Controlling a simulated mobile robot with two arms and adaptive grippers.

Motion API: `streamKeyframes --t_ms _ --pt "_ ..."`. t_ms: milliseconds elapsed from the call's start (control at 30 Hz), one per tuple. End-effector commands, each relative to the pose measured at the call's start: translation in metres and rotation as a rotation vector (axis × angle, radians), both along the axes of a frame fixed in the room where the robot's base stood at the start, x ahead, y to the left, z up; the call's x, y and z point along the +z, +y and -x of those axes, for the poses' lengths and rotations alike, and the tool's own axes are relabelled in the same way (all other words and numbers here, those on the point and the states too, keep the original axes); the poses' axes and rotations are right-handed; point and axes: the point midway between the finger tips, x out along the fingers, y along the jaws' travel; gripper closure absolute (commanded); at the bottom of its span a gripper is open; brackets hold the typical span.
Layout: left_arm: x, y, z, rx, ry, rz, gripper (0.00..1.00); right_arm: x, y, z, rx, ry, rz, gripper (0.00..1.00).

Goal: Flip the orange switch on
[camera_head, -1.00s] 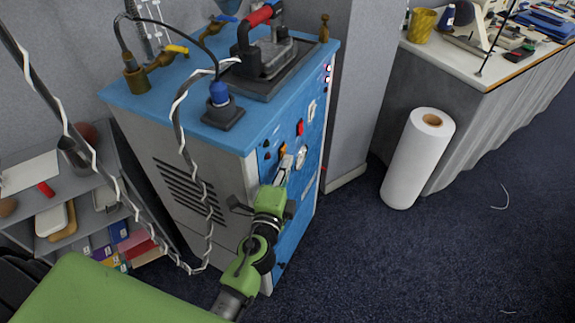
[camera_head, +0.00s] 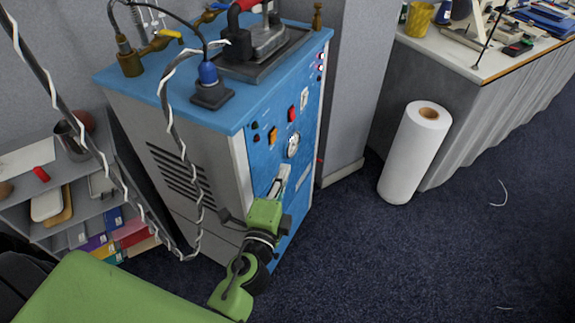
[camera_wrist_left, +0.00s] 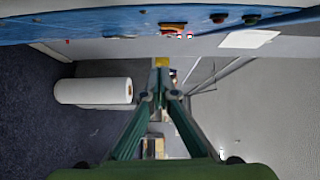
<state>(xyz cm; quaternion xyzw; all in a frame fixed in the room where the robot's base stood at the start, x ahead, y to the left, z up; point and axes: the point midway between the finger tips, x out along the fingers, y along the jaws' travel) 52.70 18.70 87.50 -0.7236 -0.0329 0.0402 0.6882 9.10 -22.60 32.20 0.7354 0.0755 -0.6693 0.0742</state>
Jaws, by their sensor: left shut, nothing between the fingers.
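The orange switch (camera_head: 273,135) is on the blue front panel of the steam machine (camera_head: 262,150), left of a round gauge. Its position, on or off, is too small to tell. My left gripper (camera_head: 283,172) is shut and empty in front of the panel, below the switch and the gauge, apart from the switch. In the left wrist view my gripper (camera_wrist_left: 160,92) shows its fingers together, with the panel (camera_wrist_left: 80,27) along the top edge. A small red-orange part (camera_wrist_left: 172,27) sticks out there; I cannot tell which control it is. My right gripper is not in view.
A red switch (camera_head: 292,113) and a gauge (camera_head: 293,145) sit close to the orange switch. An iron (camera_head: 262,40) and a cable plug (camera_head: 208,85) are on top of the machine. A white roll (camera_head: 414,155) stands to the right. A shelf (camera_head: 70,190) is at left.

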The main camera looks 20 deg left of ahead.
Motion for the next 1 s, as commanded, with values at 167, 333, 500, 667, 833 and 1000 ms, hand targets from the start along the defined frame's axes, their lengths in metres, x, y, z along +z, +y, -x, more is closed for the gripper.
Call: streamKeyframes --t_ms 167,333,500,667,833,1000 --pt "-0.004 -0.003 0.025 0.0 0.002 0.001 1.0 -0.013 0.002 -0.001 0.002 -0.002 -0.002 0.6" --pt "-0.002 -0.004 0.035 0.0 0.0 0.0 1.0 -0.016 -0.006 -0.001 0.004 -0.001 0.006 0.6" --pt "-0.001 -0.004 0.036 0.0 0.0 -0.001 1.0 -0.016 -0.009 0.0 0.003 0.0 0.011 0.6" --pt "-0.001 -0.004 0.035 0.0 0.0 0.0 1.0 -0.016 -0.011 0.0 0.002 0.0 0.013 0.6" --pt "-0.001 -0.004 0.035 0.0 0.0 0.0 1.0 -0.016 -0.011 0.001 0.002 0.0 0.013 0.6" --pt "-0.016 -0.007 0.035 -0.007 0.026 0.022 1.0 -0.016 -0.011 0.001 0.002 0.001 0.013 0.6"
